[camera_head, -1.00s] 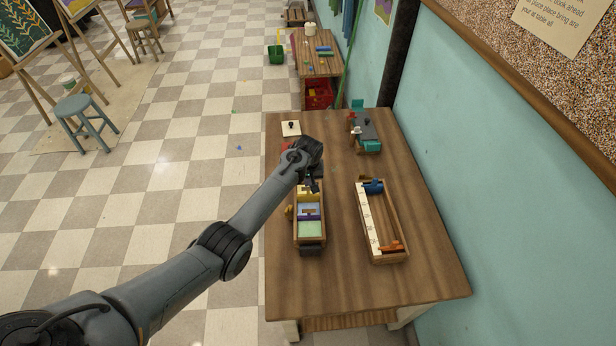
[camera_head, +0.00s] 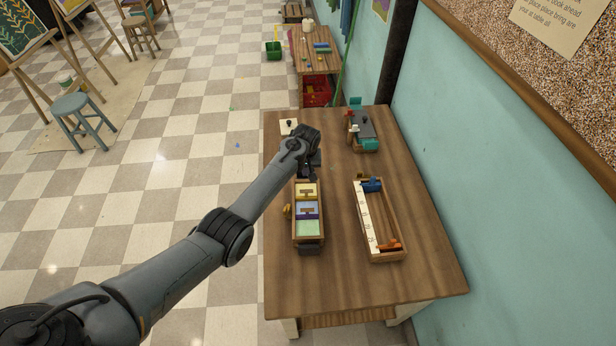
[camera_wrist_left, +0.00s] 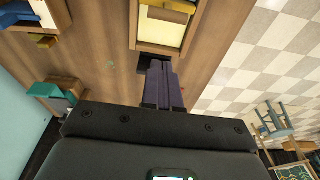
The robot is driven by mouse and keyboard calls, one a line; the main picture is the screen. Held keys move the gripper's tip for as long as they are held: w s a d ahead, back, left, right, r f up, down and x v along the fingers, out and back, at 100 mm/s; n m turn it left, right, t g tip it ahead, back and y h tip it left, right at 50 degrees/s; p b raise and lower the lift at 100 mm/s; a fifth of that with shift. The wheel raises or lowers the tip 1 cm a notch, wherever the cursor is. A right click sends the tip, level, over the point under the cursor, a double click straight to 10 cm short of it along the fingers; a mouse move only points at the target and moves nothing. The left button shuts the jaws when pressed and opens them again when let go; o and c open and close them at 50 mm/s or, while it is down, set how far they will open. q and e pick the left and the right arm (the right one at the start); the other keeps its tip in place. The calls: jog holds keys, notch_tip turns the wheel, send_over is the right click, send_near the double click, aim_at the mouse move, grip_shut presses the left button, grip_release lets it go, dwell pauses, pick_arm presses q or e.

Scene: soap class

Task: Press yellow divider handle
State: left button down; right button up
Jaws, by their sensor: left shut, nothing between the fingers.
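A wooden box (camera_head: 294,228) with yellow, blue and pale green sections stands on the table. The yellow section (camera_head: 306,190) is at its far end and has a small yellow-brown handle on it. In the left wrist view this yellow handle (camera_wrist_left: 168,14) shows at the top edge, inside the box's end. My left gripper (camera_head: 309,174) is just beyond the far end of the box. Its fingers (camera_wrist_left: 161,72) are shut and empty, and look apart from the handle. My right gripper is not in view.
A long wooden tray (camera_head: 403,253) with a white scale, a blue piece and an orange-red piece lies to the right. A dark and teal device (camera_head: 366,130) and a cream plate with a black knob (camera_head: 289,126) are further back. The table's near part is clear.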

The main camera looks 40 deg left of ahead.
pick_arm(q)
jog(key=v, duration=0.9)
jog(key=shift+s+d, duration=0.1)
jog(key=shift+d, duration=0.05)
jog(key=s+d+f+m, duration=0.3)
jog(key=s+d+f, duration=0.2)
jog(key=s, duration=0.4)
jog(key=s+d+f+m, duration=0.3)
jog(key=s+d+f, duration=0.15)
jog(key=s, duration=0.45)
jog(key=s+d+r+m+t, duration=0.1)
jog(key=s+d, duration=0.2)
jog(key=s, duration=0.2)
jog(key=s+d+m, duration=0.1)
jog(key=s+d, duration=0.2)
jog(key=s, duration=0.3)
jog(key=s+d+r+m+h, duration=0.2)
jog(key=s+d+r, duration=0.2)
jog(key=s, duration=0.4)
notch_tip(320, 180, up, 16)
jog(key=p, duration=1.6)
jog(key=shift+s+r+t, duration=0.25)
jog(key=shift+s+t, duration=0.05)
jog(key=shift+t, duration=0.1)
jog(key=shift+d, duration=0.1)
